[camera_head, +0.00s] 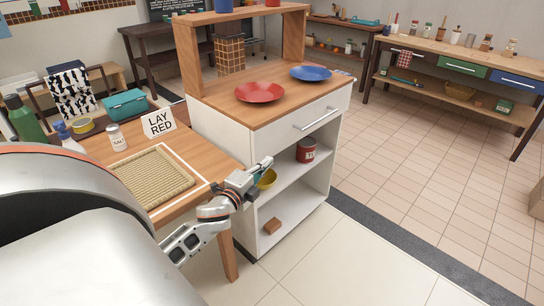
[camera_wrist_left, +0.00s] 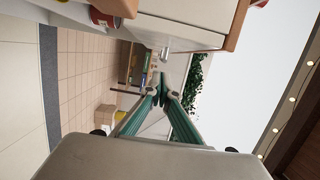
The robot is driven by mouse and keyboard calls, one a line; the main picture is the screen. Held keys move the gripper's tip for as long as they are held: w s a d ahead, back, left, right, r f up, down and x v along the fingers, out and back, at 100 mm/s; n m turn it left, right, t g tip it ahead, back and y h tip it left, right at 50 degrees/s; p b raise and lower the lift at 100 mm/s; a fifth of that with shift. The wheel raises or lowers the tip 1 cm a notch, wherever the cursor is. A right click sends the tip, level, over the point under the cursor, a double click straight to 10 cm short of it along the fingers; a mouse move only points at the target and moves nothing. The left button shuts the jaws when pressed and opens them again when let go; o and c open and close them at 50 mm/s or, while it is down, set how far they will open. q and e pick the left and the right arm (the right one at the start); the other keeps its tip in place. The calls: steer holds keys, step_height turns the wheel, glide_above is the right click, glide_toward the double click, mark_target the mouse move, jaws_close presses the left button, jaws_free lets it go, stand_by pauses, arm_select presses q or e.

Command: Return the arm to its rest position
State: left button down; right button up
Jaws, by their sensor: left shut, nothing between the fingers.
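My left gripper (camera_head: 262,166) is shut and empty, held in front of the white cabinet (camera_head: 222,135), near the right edge of the wooden table. In the left wrist view its two green fingers (camera_wrist_left: 162,82) meet at their tips with nothing between them. The left arm (camera_head: 212,210) comes in past the table's front right corner. My right gripper is in neither view.
A red plate (camera_head: 259,92) and a blue plate (camera_head: 310,73) sit on the cabinet top. A red can (camera_head: 306,150), yellow bowl (camera_head: 267,178) and brown block (camera_head: 272,226) are on its shelves. A woven mat (camera_head: 152,178) lies on the table by a LAY RED sign (camera_head: 158,123).

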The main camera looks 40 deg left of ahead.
arm_select(q)
steer(key=shift+v, duration=2.25)
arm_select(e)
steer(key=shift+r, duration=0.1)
arm_select(q)
steer(key=shift+d, duration=0.15)
